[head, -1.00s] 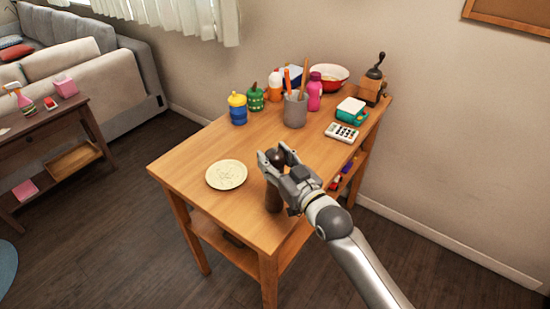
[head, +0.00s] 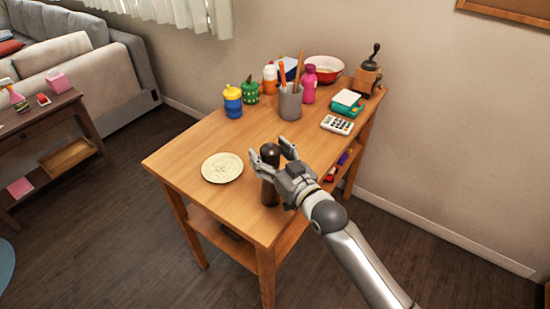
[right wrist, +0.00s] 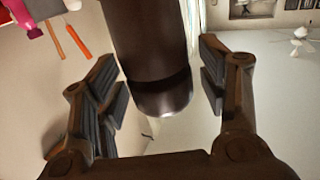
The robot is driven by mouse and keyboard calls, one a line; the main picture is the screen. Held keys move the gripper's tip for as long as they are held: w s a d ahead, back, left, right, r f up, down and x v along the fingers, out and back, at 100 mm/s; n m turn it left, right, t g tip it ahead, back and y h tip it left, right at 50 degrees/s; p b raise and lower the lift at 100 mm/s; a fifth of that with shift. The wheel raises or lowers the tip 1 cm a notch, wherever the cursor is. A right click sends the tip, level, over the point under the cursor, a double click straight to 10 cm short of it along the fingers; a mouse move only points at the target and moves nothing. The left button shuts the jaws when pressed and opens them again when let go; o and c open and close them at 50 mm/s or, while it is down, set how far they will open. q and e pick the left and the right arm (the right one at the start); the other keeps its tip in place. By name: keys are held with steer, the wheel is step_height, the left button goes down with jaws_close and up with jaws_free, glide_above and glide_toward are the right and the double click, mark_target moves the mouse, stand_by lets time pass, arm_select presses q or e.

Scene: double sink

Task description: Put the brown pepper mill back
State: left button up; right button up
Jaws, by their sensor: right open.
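The brown pepper mill (head: 269,190) stands upright on the wooden table (head: 200,145), near its front right corner. My right gripper (head: 272,158) is open at the upper part of the mill, coming from the right. In the right wrist view the dark mill (right wrist: 150,45) shows between the spread fingers (right wrist: 163,98), with a gap at each side. My left gripper is in neither view.
A cream plate (head: 222,168) lies just left of the mill. Behind are a calculator (head: 337,124), a grey utensil cup (head: 290,103), a pink bottle (head: 309,85), a red bowl (head: 324,64) and a coffee grinder (head: 367,77). The table's middle is clear.

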steer(key=shift+s+d, duration=0.3)
steer(key=shift+s, duration=0.15)
steer(key=b+v, duration=0.2)
steer(key=v, duration=0.9)
steer(key=shift+r, duration=0.2)
steer(key=shift+a, duration=0.1)
